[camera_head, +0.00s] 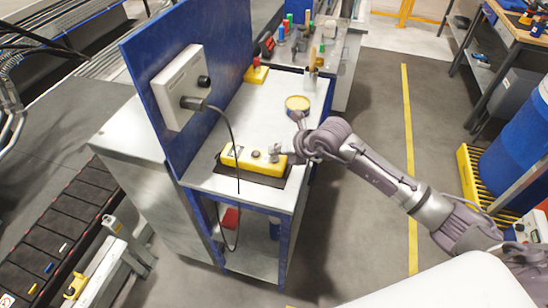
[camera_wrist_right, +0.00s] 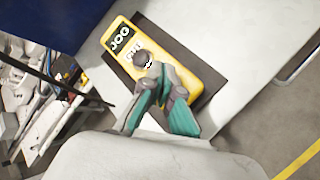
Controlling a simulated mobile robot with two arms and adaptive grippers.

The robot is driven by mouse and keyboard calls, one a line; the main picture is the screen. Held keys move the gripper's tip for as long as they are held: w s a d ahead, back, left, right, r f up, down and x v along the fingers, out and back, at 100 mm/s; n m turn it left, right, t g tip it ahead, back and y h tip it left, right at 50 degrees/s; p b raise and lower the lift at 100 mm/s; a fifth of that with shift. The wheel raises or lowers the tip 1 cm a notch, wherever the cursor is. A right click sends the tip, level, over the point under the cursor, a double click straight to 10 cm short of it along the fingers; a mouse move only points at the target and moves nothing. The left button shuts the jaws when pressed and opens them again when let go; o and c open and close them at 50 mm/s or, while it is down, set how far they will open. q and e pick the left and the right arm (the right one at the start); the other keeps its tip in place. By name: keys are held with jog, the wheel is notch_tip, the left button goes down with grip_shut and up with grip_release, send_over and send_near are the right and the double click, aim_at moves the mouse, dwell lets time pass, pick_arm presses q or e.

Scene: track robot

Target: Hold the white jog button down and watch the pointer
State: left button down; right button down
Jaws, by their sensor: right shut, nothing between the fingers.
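A yellow jog box (camera_head: 228,158) lies on a dark mat on the grey bench top. It also shows in the right wrist view (camera_wrist_right: 186,62), with a JOG label and a dark round button (camera_wrist_right: 140,58). My right gripper (camera_head: 274,151) is shut and empty, its fingertips (camera_wrist_right: 157,82) over the box beside the dark button. The fingers cover that part of the box, so I cannot make out the white button or tell whether it is pressed. No pointer can be made out in either view. My left gripper is in neither view.
A white box (camera_head: 179,87) with a dark knob and hanging cable is mounted on the blue panel (camera_head: 225,40).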

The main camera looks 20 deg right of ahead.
aim_at(276, 158)
jog(key=shift+f+b, duration=0.45)
jog(key=shift+f, duration=0.1)
dwell(0.6)
dwell(3.3)
jog(key=shift+r+p, duration=0.65)
jog(key=shift+r, duration=0.35)
notch_tip(276, 158, up, 5)
jog(key=p, duration=0.3)
dwell(0.3)
